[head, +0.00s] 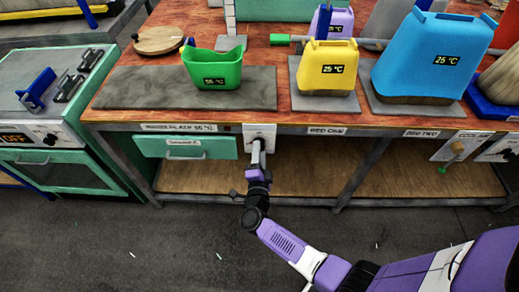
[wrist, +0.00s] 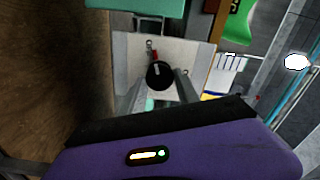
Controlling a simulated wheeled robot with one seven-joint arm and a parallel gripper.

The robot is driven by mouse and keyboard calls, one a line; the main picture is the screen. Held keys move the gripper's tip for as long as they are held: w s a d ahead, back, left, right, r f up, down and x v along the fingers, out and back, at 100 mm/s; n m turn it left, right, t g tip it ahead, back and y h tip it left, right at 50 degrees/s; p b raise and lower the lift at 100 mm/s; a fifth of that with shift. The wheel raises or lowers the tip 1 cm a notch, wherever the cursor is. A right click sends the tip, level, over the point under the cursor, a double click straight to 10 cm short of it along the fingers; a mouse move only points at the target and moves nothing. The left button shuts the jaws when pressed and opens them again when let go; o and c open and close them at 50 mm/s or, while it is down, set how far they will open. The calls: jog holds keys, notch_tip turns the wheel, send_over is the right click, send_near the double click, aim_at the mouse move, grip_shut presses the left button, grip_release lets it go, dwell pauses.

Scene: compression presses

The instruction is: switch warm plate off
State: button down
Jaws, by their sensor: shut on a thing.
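The warm plate (head: 130,88) is a dark flat slab on the bench top, with a label on the bench edge below it that seems to read 55 °C. A white switch panel (head: 259,130) hangs on the bench front, right of the green drawer. In the wrist view the panel (wrist: 195,55) carries a black round knob (wrist: 160,74) with a pale line and a small red mark beside it. My gripper (head: 258,152) reaches up to the panel. Its fingers (wrist: 160,86) are shut on the knob, one on each side. In the head view the gripper hides the knob.
A green bin (head: 212,72) reading 55 °C stands on the warm plate. A yellow bag-like container (head: 327,66) and a blue one (head: 428,60), both reading 25 °C, stand to the right. The green drawer (head: 186,146) is shut. More knob panels (head: 458,147) hang at right.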

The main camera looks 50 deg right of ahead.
jog(key=shift+n+p, duration=0.35)
jog(key=shift+n, duration=0.55)
jog(key=shift+f, duration=0.1)
jog(key=c, duration=0.9)
grip_release()
jog(key=v, duration=0.8)
